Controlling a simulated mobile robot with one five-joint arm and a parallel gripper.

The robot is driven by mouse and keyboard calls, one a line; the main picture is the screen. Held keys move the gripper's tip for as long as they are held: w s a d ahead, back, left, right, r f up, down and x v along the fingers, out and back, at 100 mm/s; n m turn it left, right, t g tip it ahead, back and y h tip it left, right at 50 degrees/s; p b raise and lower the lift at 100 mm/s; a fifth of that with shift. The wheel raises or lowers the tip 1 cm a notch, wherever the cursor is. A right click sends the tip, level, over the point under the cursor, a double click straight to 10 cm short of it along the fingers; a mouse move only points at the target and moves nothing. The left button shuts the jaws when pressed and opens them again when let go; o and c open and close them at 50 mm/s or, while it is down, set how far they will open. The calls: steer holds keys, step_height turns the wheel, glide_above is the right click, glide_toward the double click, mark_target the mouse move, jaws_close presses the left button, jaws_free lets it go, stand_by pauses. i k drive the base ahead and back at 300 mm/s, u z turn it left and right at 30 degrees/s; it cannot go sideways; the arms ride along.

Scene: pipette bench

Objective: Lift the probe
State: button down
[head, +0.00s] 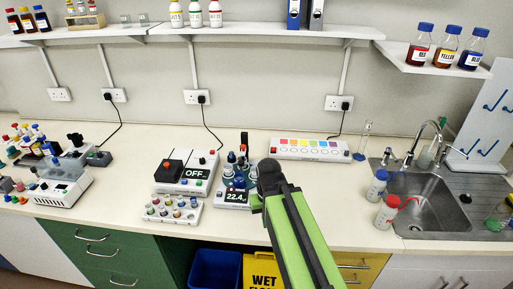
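A small device (237,196) with a dark display reading about 22.4 stands on the bench just left of my arm. Dark, blue-topped upright items stand in or behind it, and a thin dark upright piece rises at its back. I cannot tell for sure which of these is the probe. My green and black arm reaches up from the bottom edge and covers the bench to the right of this device. My gripper is not visible, so its fingers and anything in them cannot be seen.
A unit marked OFF (196,174) and a rack of coloured caps (173,210) stand left of the device. A colour-chart strip (310,149) lies behind. Red-capped (387,212) and blue-capped (377,186) bottles stand by the sink (440,203). A yellow wet-floor sign (262,270) stands below.

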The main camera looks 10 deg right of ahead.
mark_target(244, 149)
steer(key=z, duration=0.3)
steer(key=k, duration=0.1)
steer(key=u, duration=2.95)
steer(key=k, duration=0.9)
steer(key=z, duration=1.25)
steer(key=i, duration=1.05)
steer(key=u, duration=0.1)
